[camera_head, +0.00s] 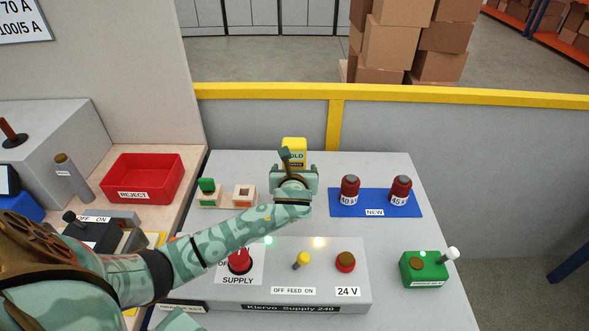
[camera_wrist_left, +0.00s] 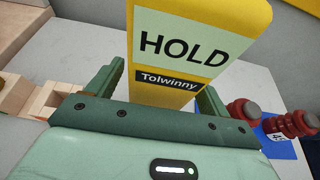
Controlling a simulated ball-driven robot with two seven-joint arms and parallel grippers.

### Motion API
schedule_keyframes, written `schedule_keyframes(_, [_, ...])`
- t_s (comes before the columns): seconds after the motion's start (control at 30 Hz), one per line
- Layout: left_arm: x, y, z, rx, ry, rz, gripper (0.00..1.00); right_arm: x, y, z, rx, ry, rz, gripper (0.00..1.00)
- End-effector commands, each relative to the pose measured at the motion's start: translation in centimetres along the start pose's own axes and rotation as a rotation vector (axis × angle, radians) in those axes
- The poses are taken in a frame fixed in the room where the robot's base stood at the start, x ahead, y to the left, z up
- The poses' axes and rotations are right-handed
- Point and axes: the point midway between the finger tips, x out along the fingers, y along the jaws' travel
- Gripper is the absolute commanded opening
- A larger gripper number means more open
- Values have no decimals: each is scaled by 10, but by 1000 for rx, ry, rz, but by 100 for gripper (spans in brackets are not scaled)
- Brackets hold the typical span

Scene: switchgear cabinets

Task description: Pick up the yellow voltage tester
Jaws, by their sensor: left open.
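The yellow voltage tester (camera_head: 294,146) stands upright near the back of the grey table, its lower part hidden behind my left gripper in the head view. In the left wrist view the tester (camera_wrist_left: 180,88) fills the upper middle, with a pale "HOLD" display and a dark "Tolwinny" label. My left gripper (camera_head: 294,168) is open in front of it. In the left wrist view the fingers of the gripper (camera_wrist_left: 160,88) show on either side of the tester, and I see no clear contact.
A blue mat (camera_head: 375,211) with two red cylinders lies right of the gripper. Small wooden holders (camera_head: 243,194) stand to its left. The grey supply panel (camera_head: 340,290) is in front, with a green box (camera_head: 425,271) to its right. A red reject tray (camera_head: 140,178) is farther left.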

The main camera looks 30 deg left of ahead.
Motion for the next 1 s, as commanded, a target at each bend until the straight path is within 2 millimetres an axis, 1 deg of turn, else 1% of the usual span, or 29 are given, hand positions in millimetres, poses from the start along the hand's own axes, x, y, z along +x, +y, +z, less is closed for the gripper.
schedule_keyframes(0.03, [0, 0, 0, 0, 0, 0, 80, 0, -1, -1, 1, 1, -2, 0])
schedule_keyframes(0.23, [0, 0, 0, -1, 0, 0, 24, 0, -7, -2, 5, 3, -8, 0])
schedule_keyframes(0.57, [-2, 0, 3, -2, -1, 0, 24, -2, -6, -2, 4, 3, -7, 0])
schedule_keyframes(0.67, [-5, 0, 11, -4, -2, -1, 24, -5, -4, -2, 3, 4, -5, 0])
schedule_keyframes(0.77, [-10, 0, 26, -5, -4, -1, 24, -12, -2, -3, 2, 5, -3, 0])
schedule_keyframes(0.8, [-14, 0, 33, -5, -4, -1, 24, -15, -2, -4, 1, 6, -2, 0])
schedule_keyframes(0.87, [-24, -7, 40, -6, -3, -4, 24, -19, -1, -4, 1, 7, 0, 0])
schedule_keyframes(1.0, [-54, -25, 62, -7, -3, -5, 24, -30, 1, -6, 0, 10, 1, 0])
